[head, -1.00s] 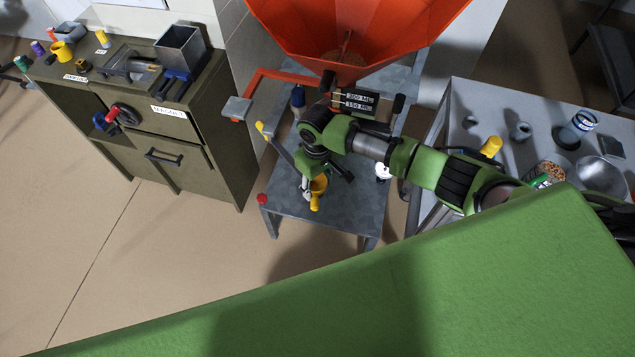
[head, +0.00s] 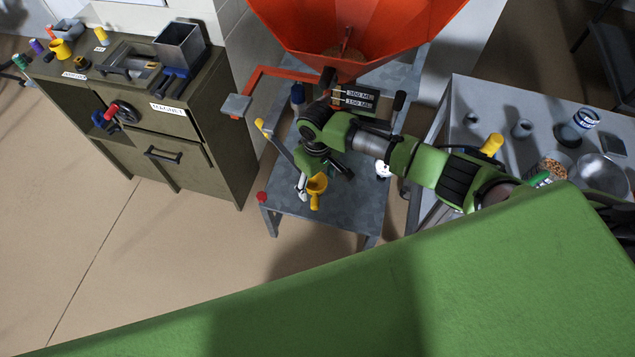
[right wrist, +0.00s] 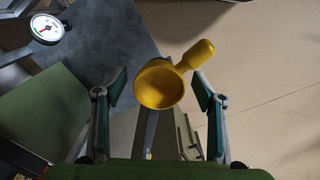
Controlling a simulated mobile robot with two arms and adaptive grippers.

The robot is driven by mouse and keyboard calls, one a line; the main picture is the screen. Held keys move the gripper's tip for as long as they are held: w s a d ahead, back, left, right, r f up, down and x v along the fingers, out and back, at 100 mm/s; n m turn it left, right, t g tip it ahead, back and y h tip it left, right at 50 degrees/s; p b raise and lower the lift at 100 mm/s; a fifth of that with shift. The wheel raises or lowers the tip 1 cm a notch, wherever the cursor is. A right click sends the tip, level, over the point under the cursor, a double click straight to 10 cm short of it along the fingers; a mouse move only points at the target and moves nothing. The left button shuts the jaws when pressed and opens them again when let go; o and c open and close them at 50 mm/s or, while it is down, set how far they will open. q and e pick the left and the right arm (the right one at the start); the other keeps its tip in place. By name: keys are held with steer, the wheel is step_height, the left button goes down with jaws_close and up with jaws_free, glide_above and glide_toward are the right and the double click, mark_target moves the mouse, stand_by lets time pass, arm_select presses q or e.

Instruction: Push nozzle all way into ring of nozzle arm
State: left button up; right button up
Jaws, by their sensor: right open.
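The yellow nozzle (head: 316,187), a round cup with a knobbed handle, is below my right gripper (head: 309,187) over the low grey stand. In the right wrist view the nozzle (right wrist: 160,85) lies between the two spread fingers of my right gripper (right wrist: 160,80), with a visible gap on each side. A narrow grey bar, seemingly the nozzle arm (right wrist: 151,135), runs under the cup. I cannot make out the ring or how deep the nozzle sits. My left gripper is out of view.
The orange hopper (head: 350,35) hangs above the grey stand (head: 335,215). A dial gauge (right wrist: 47,28) is at upper left in the wrist view. An olive cabinet (head: 200,160) stands left, a grey table (head: 500,95) with jars right. Floor in front is clear.

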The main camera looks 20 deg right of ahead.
mark_target(318, 186)
step_height(318, 186, up, 11)
stand_by(0.3)
stand_by(0.5)
